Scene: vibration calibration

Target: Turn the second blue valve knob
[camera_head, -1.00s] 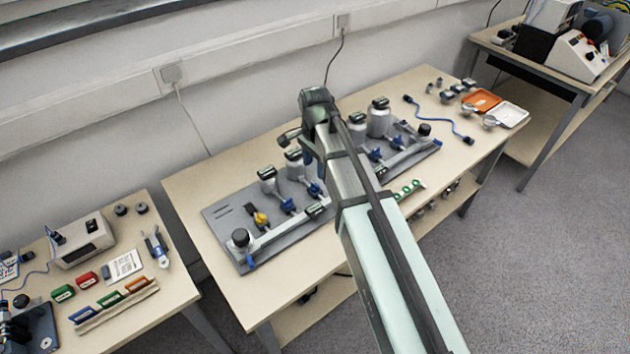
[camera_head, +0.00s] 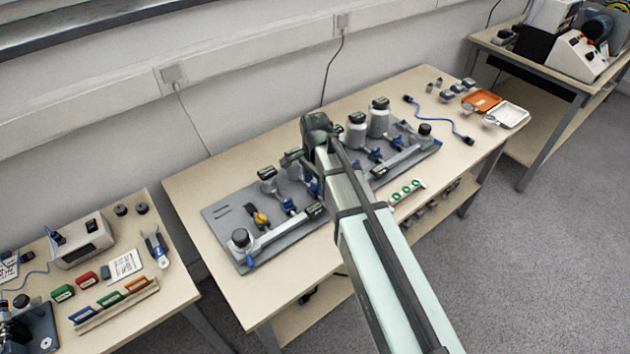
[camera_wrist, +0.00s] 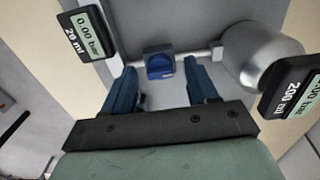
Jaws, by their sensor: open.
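In the wrist view a blue valve knob (camera_wrist: 159,63) sits on a thin metal pipe, centred between and just beyond the blue fingertips of my gripper (camera_wrist: 161,76). The gripper is open, a finger on either side, with nothing held. I cannot tell whether the fingers reach down around the knob. In the head view my arm hides most of the gripper, which is over the middle of the grey valve board (camera_head: 222,212). One blue knob (camera_head: 289,204) shows left of the arm; others (camera_head: 376,154) (camera_head: 396,141) show to the right.
In the wrist view a 20 ml gauge (camera_wrist: 84,35) is at left; a metal cylinder (camera_wrist: 262,55) and 200 ml gauge (camera_wrist: 292,88) are close at right. The board also carries a yellow knob (camera_head: 260,219) and grey vessels (camera_head: 378,120). Green-ringed parts (camera_head: 406,191) lie in front.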

